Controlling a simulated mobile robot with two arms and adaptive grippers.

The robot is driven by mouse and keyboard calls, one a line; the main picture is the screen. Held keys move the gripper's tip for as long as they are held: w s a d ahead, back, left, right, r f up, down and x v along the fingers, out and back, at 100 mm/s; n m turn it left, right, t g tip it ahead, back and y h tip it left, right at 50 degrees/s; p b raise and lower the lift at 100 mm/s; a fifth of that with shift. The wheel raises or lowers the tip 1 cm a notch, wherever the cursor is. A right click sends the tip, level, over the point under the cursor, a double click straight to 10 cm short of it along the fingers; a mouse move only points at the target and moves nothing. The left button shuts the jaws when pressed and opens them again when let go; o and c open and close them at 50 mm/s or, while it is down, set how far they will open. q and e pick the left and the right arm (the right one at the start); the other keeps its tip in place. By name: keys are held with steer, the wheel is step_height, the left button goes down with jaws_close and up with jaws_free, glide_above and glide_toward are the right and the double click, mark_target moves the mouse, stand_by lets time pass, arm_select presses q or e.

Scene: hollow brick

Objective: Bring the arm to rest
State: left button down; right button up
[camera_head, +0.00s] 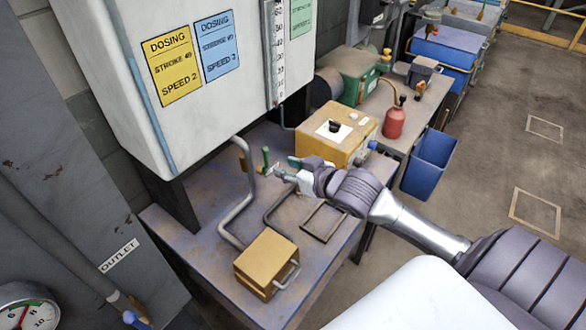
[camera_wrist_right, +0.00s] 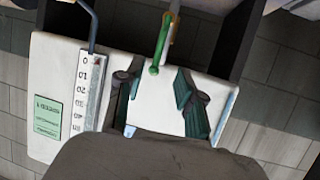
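My right arm (camera_head: 415,225) comes in from the lower right and reaches over the workbench. Its gripper (camera_head: 281,169) is above the bench, close to a small green-tipped lever (camera_head: 266,158) beside the grey bent pipe. In the right wrist view the two dark green fingers (camera_wrist_right: 153,84) stand apart with nothing between them. The lever's green end (camera_wrist_right: 154,70) shows just beyond the fingertips, seemingly apart from them. My left gripper is not in view.
A white tank (camera_head: 205,110) with dosing cards hangs over the bench (camera_head: 195,265). A bent pipe (camera_head: 237,215), an ochre block with a handle (camera_head: 265,262), a yellow control box (camera_head: 335,135) and a red bottle (camera_head: 394,122) stand nearby. A blue bin (camera_head: 430,163) is on the floor; open floor lies right.

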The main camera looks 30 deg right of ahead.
steer(key=shift+v, duration=0.9)
steer(key=s+a+f+g+h, duration=0.1)
steer(key=s+a+f+g, duration=0.2)
steer(key=s+f, duration=0.35)
steer(key=s+a+f+g, duration=0.3)
steer(key=s+a+g, duration=0.1)
steer(key=s, duration=0.5)
steer(key=s+a+f+g+h, duration=0.1)
steer(key=s+a+f+g, duration=0.2)
steer(key=s+f, duration=0.35)
steer(key=s+f+g+b, duration=0.1)
steer(key=s+f+b, duration=0.15)
steer(key=f, duration=2.45)
steer(key=s+d+f+g+b, duration=0.1)
steer(key=s+d+f, duration=0.2)
steer(key=s+f, duration=1.3)
steer(key=shift+s+f+n, duration=0.35)
steer(key=shift+f+n, duration=0.05)
steer(key=shift+f, duration=0.15)
